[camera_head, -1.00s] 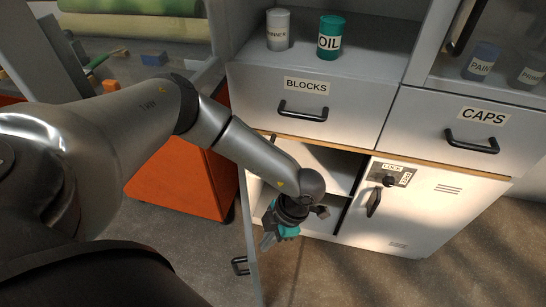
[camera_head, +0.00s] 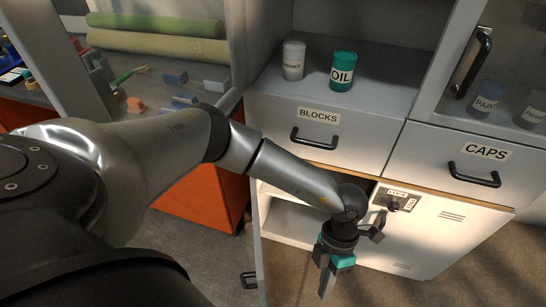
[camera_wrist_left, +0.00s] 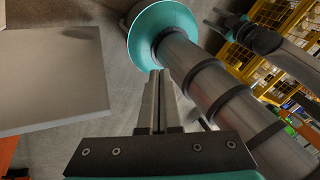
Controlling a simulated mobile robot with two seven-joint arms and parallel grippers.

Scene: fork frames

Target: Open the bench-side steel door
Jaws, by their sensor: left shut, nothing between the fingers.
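The bench-side steel door (camera_head: 259,240) stands swung out from the left of the lower cabinet and shows almost edge-on. Its dark handle (camera_head: 248,281) is on the side facing left. The cabinet's left compartment (camera_head: 290,222) is open to view, partly hidden by my arm. My left gripper (camera_head: 335,268) points down in front of the cabinet, to the right of the open door and apart from it. Its fingers are shut and empty, as the left wrist view (camera_wrist_left: 160,100) shows. A flat grey panel (camera_wrist_left: 55,80) at the left there looks like the door.
The right lower door (camera_head: 440,230), with a lock plate (camera_head: 397,200), is shut. The BLOCKS drawer (camera_head: 325,130) and CAPS drawer (camera_head: 470,160) above are shut. An orange cabinet (camera_head: 205,195) stands left of the open door. Floor is clear in front at the right.

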